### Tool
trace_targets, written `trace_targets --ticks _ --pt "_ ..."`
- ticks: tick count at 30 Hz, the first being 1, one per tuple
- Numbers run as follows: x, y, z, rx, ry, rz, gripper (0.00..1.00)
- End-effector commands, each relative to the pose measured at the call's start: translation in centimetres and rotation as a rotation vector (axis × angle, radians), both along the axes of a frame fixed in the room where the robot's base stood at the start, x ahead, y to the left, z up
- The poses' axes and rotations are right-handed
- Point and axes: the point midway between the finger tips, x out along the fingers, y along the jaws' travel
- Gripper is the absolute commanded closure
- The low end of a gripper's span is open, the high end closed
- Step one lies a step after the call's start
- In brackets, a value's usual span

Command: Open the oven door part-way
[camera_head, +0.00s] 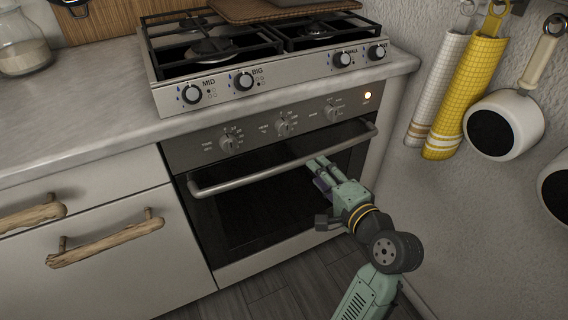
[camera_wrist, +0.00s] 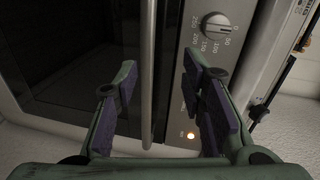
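The oven door (camera_head: 245,205) has a dark glass front and looks closed. Its metal handle (camera_head: 250,176) is a long bar running across the top of the door. My green gripper (camera_head: 319,170) is at the right half of the handle. In the wrist view my gripper (camera_wrist: 162,65) is open, with purple finger pads spread apart. The handle (camera_wrist: 148,80) runs upright in that view between the two fingers, nearer the left one. No contact with either finger shows. The dark door glass (camera_wrist: 80,50) is at the left there.
The control panel with knobs (camera_head: 284,127) and a lit lamp (camera_head: 367,96) is above the door. A gas hob (camera_head: 250,80) sits on top. Drawers with driftwood handles (camera_head: 105,242) are at left. The wall at right holds hanging towels (camera_head: 466,95) and a pan (camera_head: 504,125).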

Motion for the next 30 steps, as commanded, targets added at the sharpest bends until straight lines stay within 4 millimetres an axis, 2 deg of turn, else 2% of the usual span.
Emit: trace_targets --ticks 2,5,8,21,30 --pt "-0.9 -0.6 -1.1 0.04 0.037 -0.001 0.63" --pt "-0.8 -0.5 -1.5 0.057 0.052 0.006 0.63" --pt "0.2 0.1 -1.7 0.057 0.052 0.008 0.63" --pt "7.1 3.3 -3.1 0.052 0.051 0.006 0.63" --pt "8.4 3.9 -3.5 0.052 0.049 0.004 0.63"
